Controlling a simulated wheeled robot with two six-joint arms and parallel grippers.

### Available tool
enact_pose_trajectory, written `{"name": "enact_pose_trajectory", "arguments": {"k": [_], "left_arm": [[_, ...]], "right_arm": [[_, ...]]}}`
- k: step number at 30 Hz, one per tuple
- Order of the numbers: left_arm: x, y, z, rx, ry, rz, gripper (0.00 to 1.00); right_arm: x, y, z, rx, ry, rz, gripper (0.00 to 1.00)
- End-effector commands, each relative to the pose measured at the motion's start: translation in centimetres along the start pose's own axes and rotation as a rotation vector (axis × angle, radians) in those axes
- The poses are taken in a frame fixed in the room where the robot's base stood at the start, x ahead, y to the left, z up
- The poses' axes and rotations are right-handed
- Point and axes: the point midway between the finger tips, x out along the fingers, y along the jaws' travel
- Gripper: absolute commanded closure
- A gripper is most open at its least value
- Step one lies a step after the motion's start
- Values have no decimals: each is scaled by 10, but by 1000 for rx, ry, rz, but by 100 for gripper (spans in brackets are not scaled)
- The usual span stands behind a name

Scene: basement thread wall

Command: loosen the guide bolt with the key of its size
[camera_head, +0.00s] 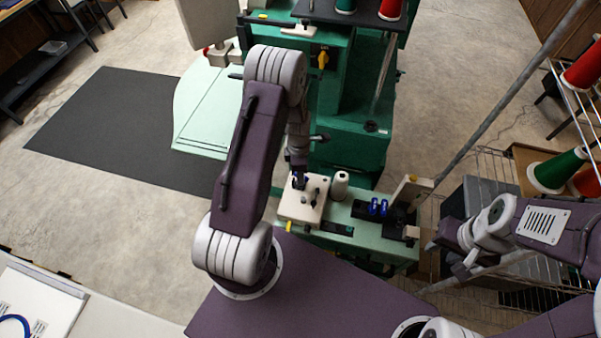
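My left gripper (298,178) is at the end of the arm that reaches over the green machine. It points down at the cream block (304,205) on the machine's pale green bed. Something dark blue shows at its fingertips, but it is too small to tell whether the fingers hold it. Blue keys (378,207) stand in a dark holder on the bed, right of the block. The guide bolt cannot be made out; small dark parts show on the cream block near the gripper. My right gripper (450,257) is open and empty, right of the bed, with its fingers apart.
A cream upright part (411,191) stands at the bed's right end. A wire rack (490,170) with thread cones (557,170) and a slanting pole (500,105) are near my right arm. The left floor is open.

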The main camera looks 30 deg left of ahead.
Motion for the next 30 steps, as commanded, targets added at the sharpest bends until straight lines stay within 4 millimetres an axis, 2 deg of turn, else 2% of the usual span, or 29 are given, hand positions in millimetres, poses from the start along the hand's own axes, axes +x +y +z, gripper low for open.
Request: {"name": "enact_pose_trajectory", "arguments": {"k": [9, 13, 18, 26, 28, 30], "left_arm": [[-57, 1, 0, -1, -2, 7, 57], [-75, 1, 0, -1, -1, 4, 57], [-83, 0, -1, -2, 0, 1, 57], [-82, 0, 0, 0, 0, 1, 57], [-79, 2, 8, 20, -6, 19, 57], [-88, 4, 23, 58, -23, 69, 57]], "right_arm": [[14, 0, 1, 0, 0, 0, 64], [16, 0, 2, 0, 0, 0, 64], [16, 0, 2, 0, 0, 0, 64], [17, 0, 2, 0, 0, 0, 64], [26, 0, 3, 0, 0, 0, 64], [40, 1, 4, 0, 0, 0, 64]]}}
